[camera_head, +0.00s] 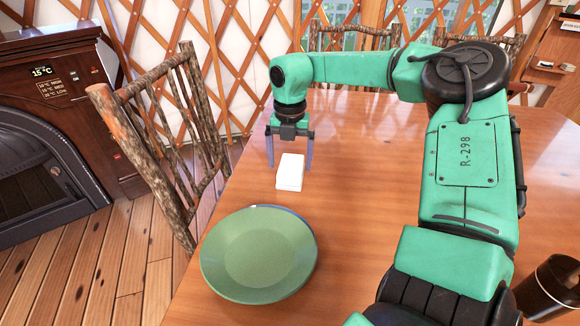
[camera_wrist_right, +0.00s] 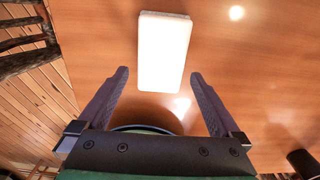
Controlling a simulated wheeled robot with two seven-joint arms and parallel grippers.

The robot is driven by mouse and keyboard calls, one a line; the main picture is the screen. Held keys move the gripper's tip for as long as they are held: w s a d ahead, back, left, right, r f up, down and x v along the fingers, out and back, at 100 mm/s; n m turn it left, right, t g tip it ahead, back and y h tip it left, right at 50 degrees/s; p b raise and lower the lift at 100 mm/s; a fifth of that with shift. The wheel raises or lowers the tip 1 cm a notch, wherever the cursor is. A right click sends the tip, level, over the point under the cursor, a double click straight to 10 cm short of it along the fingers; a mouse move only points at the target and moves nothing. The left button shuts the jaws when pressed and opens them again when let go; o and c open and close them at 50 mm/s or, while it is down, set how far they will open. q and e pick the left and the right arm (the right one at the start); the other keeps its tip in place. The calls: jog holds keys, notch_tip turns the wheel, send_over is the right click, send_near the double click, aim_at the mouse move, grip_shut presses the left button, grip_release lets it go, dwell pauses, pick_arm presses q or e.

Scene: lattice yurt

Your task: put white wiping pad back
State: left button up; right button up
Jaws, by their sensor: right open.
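The white wiping pad (camera_head: 290,172) lies flat on the wooden table, behind the green plate. In the right wrist view the pad (camera_wrist_right: 164,50) lies beyond the fingertips, a little above the middle of the gap. My right gripper (camera_head: 290,164) points down over the table at the pad, with its fingers spread wide and one to each side. In the wrist view the open right gripper (camera_wrist_right: 158,75) has nothing between its fingers. I cannot tell how high the fingertips are above the table. My left gripper is not in view.
A green plate (camera_head: 258,257) sits near the table's left edge, with a blue rim under it. A dark cylindrical container (camera_head: 552,288) stands at the front right. Branch chairs (camera_head: 165,135) stand at the left and back. The table (camera_head: 365,160) right of the pad is clear.

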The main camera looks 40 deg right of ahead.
aim_at(290, 169)
notch_tip(290, 169, up, 10)
jog(key=shift+f+p, duration=0.25)
jog(key=shift+p, duration=0.1)
